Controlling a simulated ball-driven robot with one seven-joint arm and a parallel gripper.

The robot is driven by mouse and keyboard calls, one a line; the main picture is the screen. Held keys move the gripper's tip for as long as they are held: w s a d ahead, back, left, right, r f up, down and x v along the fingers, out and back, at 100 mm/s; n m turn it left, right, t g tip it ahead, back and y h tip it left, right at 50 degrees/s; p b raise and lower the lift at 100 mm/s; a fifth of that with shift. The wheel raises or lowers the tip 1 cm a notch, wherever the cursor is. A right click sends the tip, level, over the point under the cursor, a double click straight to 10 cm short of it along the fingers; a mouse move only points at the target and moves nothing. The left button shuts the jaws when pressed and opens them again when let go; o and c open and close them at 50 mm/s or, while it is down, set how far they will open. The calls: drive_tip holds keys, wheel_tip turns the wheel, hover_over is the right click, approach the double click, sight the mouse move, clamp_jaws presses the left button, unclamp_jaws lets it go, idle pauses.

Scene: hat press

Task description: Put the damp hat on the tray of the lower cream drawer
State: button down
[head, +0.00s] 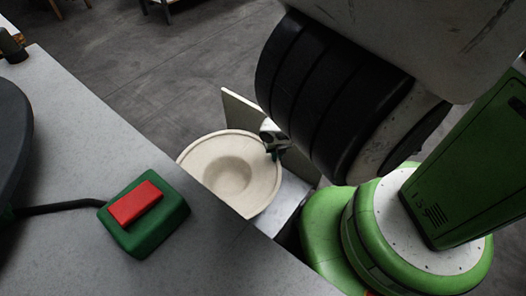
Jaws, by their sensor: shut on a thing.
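The cream hat (203,157), round with a wide brim, is just beyond the edge of the counter, which hides its lower left part. I cannot tell whether its centre is a raised crown or a hollow. My gripper (273,153) is shut on the hat's brim at the upper right. The lower cream drawer is pulled out, and its front panel (241,106) stands behind the hat. A pale grey tray surface (287,201) shows to the lower right of the hat. I cannot tell whether the hat touches the tray.
The grey counter (80,130) fills the left and bottom, its edge close beside the hat. On it sit a green box with a red button (136,204), its black cable, and a dark round plate (10,135). My own arm and base crowd the right. Open floor (150,70) lies beyond.

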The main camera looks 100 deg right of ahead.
sight(276, 164)
drive_tip(key=shift+f+b, duration=1.7)
drive_tip(key=shift+f, duration=1.45)
drive_tip(key=shift+f+b, duration=0.35)
drive_tip(key=shift+f, duration=0.3)
drive_tip(key=c, duration=1.1)
unclamp_jaws()
wheel_tip(276, 164, up, 11)
drive_tip(key=p, duration=0.4)
drive_tip(key=shift+f+p, duration=0.1)
drive_tip(key=shift+p, duration=0.3)
